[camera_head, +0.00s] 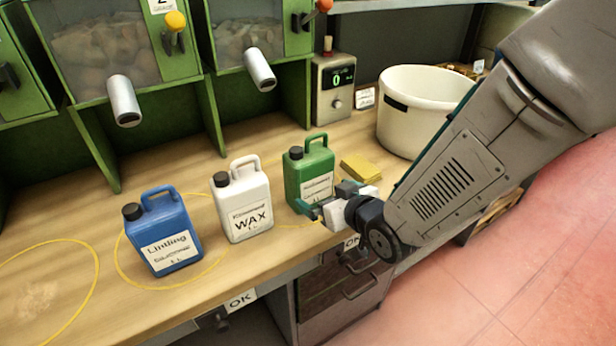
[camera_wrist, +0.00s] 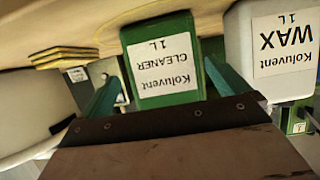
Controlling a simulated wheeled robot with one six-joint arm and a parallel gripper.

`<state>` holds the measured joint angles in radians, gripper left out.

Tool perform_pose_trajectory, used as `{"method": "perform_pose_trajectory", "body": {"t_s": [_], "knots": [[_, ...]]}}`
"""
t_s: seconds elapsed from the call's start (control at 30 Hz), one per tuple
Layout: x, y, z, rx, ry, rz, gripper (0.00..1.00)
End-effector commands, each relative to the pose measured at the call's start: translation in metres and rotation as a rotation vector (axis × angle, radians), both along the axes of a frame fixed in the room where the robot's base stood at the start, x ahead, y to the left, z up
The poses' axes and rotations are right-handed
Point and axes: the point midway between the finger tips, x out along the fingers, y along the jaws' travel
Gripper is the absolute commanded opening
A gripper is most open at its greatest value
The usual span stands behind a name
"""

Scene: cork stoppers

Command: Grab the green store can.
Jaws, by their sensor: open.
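The green can (camera_head: 308,172) stands upright on the wooden bench, to the right of the white WAX can. In the wrist view the green can (camera_wrist: 162,62) appears upside down, with a white label reading "Koluvent CLEANER 1 L". My gripper (camera_head: 322,202) is open at the front of the green can, low near its base. In the wrist view my gripper (camera_wrist: 160,88) has one teal finger on each side of the can. I cannot tell whether the fingers touch it. The can's lower front is partly hidden by my gripper in the head view.
The white WAX can (camera_head: 242,200) stands close on the left, and a blue can (camera_head: 162,232) farther left. A yellow sponge (camera_head: 361,168) lies behind my gripper. A white bucket (camera_head: 425,115) stands at the right. Green bins (camera_head: 212,120) line the back.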

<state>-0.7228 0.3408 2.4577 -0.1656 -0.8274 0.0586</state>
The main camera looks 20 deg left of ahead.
Motion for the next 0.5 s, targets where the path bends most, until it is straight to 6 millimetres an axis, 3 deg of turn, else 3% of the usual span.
{"method": "perform_pose_trajectory", "body": {"t_s": [0.5], "knots": [[0.035, 0.045, -0.025, 0.009, -0.006, 0.009, 1.0]]}}
